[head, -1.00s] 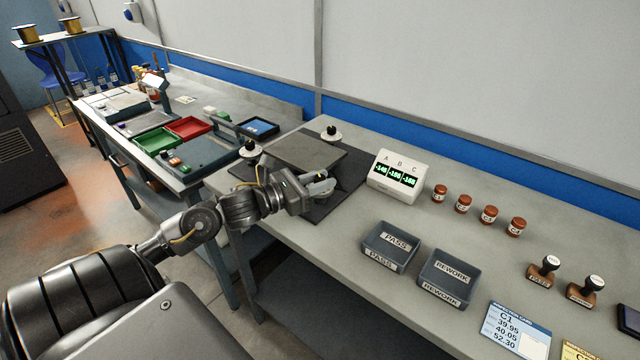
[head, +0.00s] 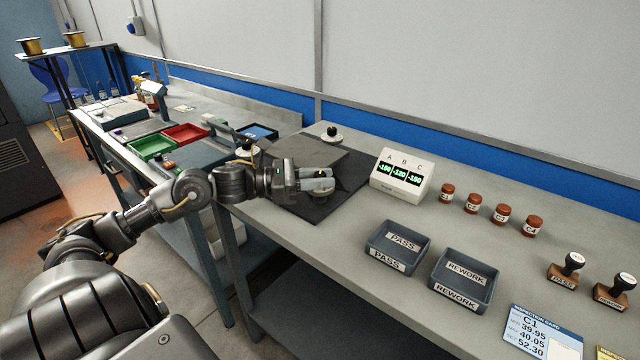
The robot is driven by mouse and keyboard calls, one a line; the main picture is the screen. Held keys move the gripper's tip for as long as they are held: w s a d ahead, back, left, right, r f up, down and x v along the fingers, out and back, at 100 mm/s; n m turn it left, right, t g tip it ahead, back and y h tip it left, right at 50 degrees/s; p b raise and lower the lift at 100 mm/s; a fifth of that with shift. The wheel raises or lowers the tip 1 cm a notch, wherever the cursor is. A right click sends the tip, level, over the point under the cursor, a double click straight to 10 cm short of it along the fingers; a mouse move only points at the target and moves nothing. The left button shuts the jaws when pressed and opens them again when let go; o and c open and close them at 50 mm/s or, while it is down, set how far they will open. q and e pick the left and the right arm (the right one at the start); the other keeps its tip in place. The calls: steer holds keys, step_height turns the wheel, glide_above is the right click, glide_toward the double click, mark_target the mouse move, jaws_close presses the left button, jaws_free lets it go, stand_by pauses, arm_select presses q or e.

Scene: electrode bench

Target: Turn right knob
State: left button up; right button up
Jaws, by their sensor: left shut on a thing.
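The dark levelling plate (head: 310,155) lies on a black mat (head: 350,185) at the far left end of the grey bench. One black knob on a white disc (head: 332,134) stands at the plate's back corner. Another knob (head: 246,150) stands at its left corner, partly behind my arm. My left gripper (head: 322,181) is at the plate's near right corner, pointing right, with its fingers shut on the right knob, which they hide. The white display box (head: 402,175), marked A, B, C, shows green negative numbers just right of the mat. My right gripper is not in view.
The PASS tray (head: 397,247) and REWORK tray (head: 464,281) stand to the front right. Several brown jars (head: 472,203) line the back. Two stamps (head: 564,270) and an inspection card (head: 541,335) lie farther right. A second bench (head: 190,115) with coloured bins is at the left.

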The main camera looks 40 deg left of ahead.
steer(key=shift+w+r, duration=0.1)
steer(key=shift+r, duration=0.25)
arm_select(q)
steer(key=o, duration=1)
steer(key=shift+c, duration=0.2)
steer(key=shift+s+a, duration=0.1)
steer(key=shift+s+a+f, duration=0.1)
steer(key=shift+s+a, duration=0.05)
steer(key=shift+a, duration=0.05)
steer(key=v, duration=0.8)
steer(key=shift+s+a+b, duration=0.15)
steer(key=shift+a+b, duration=0.1)
steer(key=shift+b, duration=0.05)
steer(key=shift+v, duration=0.8)
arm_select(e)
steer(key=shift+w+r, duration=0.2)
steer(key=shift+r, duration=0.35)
